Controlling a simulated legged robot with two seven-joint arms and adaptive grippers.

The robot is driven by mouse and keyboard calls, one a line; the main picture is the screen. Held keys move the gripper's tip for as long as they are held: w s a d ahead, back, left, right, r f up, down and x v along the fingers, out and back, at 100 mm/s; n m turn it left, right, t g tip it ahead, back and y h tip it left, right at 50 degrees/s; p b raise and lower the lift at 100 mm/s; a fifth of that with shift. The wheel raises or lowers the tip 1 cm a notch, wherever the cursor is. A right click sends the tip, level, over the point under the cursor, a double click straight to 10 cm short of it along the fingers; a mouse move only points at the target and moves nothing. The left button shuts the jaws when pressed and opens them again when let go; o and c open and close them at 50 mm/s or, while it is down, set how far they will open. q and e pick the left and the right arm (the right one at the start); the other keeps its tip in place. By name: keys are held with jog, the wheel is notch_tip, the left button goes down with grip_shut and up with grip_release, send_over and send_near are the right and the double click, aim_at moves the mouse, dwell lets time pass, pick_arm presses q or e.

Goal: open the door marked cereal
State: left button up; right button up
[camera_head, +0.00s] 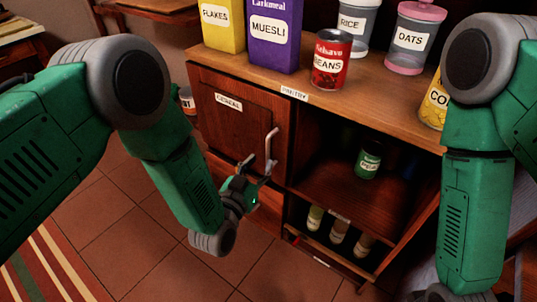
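The wooden door marked CEREAL (230,125) is at the left of the cabinet front and looks shut. Its pale upright handle (271,140) stands out near the door's right edge. My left gripper (256,168) is at the lower end of this handle, in front of the door. Its fingers look spread apart, one to the left and one close to the handle. I cannot tell whether they touch the handle. My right arm comes down at the right; its gripper is out of the picture.
On the cabinet top (380,88) stand a red beans can (331,72), a purple muesli box (272,45), a yellow flakes box (222,25) and rice and oats jars. An open compartment right of the door holds a green jar (369,160). Several small jars stand below. Tiled floor lies in front.

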aim_at(267, 153)
pick_arm(q)
jog(key=shift+b+x, duration=0.65)
jog(key=shift+x, duration=2.05)
grip_shut()
